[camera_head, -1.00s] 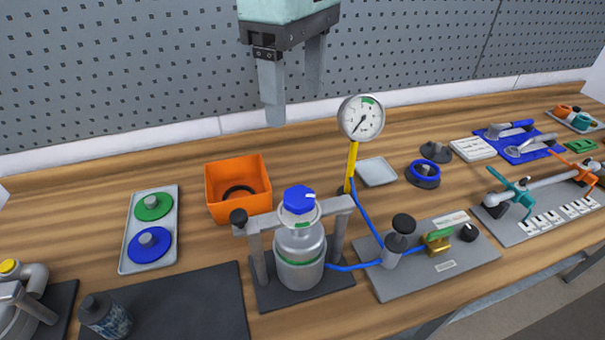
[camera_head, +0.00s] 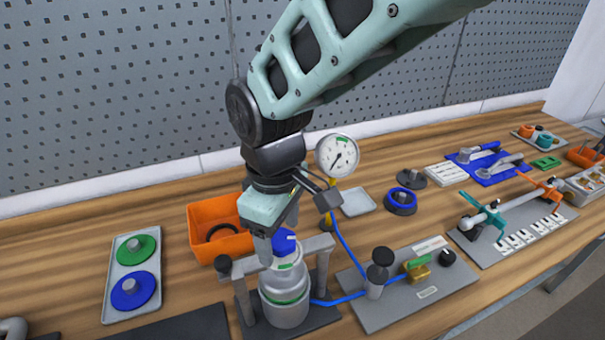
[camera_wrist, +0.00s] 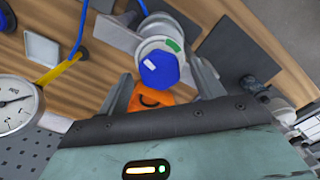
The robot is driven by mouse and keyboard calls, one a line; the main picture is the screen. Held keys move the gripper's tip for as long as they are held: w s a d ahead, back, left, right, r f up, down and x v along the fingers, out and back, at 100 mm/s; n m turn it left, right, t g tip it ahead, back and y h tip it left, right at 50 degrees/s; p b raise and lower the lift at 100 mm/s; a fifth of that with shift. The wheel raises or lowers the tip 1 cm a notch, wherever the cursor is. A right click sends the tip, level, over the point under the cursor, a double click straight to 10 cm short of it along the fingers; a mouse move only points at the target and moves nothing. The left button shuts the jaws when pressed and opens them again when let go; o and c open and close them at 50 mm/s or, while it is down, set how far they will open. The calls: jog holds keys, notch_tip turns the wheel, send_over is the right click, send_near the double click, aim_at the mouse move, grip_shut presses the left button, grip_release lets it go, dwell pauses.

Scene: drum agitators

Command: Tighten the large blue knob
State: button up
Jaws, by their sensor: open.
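In the wrist view the blue knob (camera_wrist: 160,71) is faceted and has a white mark. A pale collar below it carries a green patch (camera_wrist: 173,45). The white mark and green patch are not lined up. My gripper (camera_head: 274,243) is open and points down over the knob. In the wrist view the fingers of my gripper (camera_wrist: 162,85) lie on either side of the knob, with apparent gaps. In the head view the far finger is mostly hidden.
A pressure gauge (camera_head: 337,155) on a yellow stem stands close behind. An orange bin (camera_head: 211,213) is at the left rear. A grey valve plate (camera_head: 425,295) with a black knob (camera_head: 383,256) is to the right, linked by a blue hose. A tray (camera_head: 108,301) holds green and blue discs.

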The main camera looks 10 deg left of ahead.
jog(key=c, duration=1)
jog(key=shift+m, duration=0.3)
jog(key=m+p, duration=0.1)
jog(key=m, duration=0.1)
jog(key=shift+m, duration=0.4)
jog(key=m, duration=0.3)
jog(key=shift+w+m+p, duration=0.1)
jog(key=shift+m+p, duration=0.2)
jog(key=shift+p, duration=0.05)
jog(key=m, duration=0.4)
jog(key=shift+p, duration=0.4)
jog(key=shift+r+m+p, duration=0.1)
jog(key=shift+m+p, duration=0.2)
jog(key=shift+m, duration=1.4)
jog(key=shift+w+m, duration=0.1)
jog(key=shift+m, duration=0.2)
